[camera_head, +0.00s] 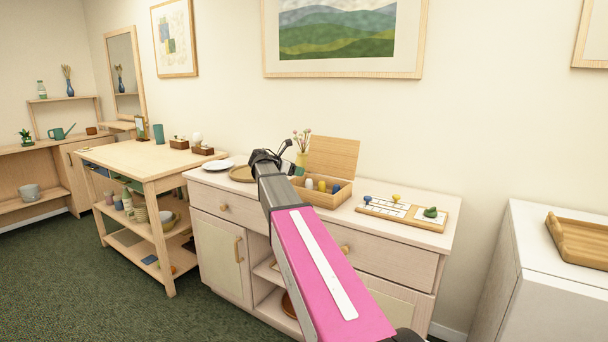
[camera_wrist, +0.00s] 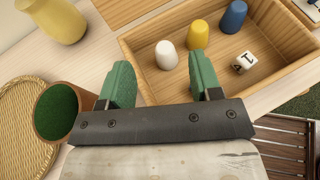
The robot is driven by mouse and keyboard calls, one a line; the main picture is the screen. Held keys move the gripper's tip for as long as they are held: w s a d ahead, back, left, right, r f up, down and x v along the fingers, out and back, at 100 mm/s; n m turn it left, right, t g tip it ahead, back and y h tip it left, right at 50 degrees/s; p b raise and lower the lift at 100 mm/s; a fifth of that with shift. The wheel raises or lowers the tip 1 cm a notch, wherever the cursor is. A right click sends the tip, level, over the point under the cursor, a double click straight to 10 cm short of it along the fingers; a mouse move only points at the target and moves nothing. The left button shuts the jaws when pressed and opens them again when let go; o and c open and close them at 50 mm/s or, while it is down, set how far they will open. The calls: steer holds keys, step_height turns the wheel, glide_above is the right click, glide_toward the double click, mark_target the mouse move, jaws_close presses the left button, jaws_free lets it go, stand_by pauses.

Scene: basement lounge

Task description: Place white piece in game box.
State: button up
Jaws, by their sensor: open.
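The game box (camera_head: 325,201) is a wooden box with its lid (camera_head: 333,157) raised, on the pale cabinet. In the wrist view the box (camera_wrist: 278,84) holds the white piece (camera_wrist: 166,54), a yellow piece (camera_wrist: 198,35), a blue piece (camera_wrist: 233,16) and a lettered die (camera_wrist: 243,62). The white piece stands upright on the box floor near its left wall. My gripper (camera_wrist: 161,64) is open and empty, its green fingers apart at the box's near left edge. The white piece shows beyond the gap between the fingertips. In the head view my gripper (camera_head: 277,160) is left of the box.
A brown cup with green inside (camera_wrist: 65,112), a woven tray (camera_wrist: 24,122) and a yellow vase (camera_wrist: 56,18) stand left of the box. A game board (camera_head: 402,211) with several pieces lies to its right. A white plate (camera_head: 217,165) sits farther left.

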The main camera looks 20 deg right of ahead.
steer(key=shift+v, duration=2.6)
steer(key=shift+s, duration=0.1)
steer(key=shift+c, duration=0.2)
